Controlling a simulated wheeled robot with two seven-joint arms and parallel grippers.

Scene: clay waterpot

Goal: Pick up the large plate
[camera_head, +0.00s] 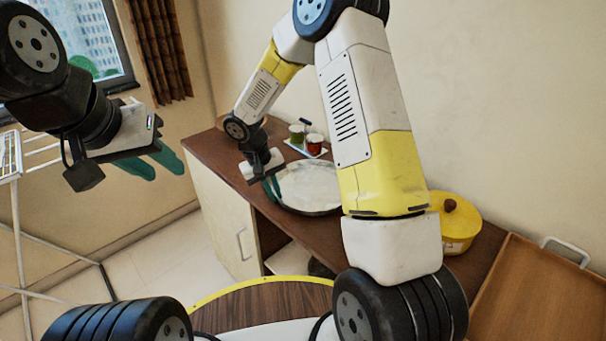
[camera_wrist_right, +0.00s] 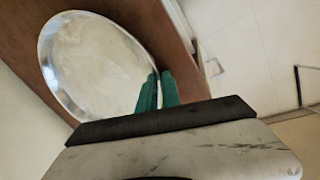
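The large plate (camera_head: 309,186) is round, pale and marbled, at the back of the brown counter. In the right wrist view the plate (camera_wrist_right: 90,65) fills the upper left. My right gripper (camera_head: 272,188) is at the plate's left rim, pointing down. In the right wrist view its teal fingers (camera_wrist_right: 158,90) stand close together, one on each side of the rim, and look shut on it. I cannot tell whether the plate is clear of the counter. My left gripper (camera_head: 164,168) is open and empty, away to the left of the counter.
A small tray with a green jar (camera_head: 297,132) and a red jar (camera_head: 314,143) stands behind the plate. A yellow pot (camera_head: 455,222) and a wooden tray (camera_head: 540,297) are to the right. A white rack (camera_head: 15,165) stands at the far left. My right arm hides part of the counter.

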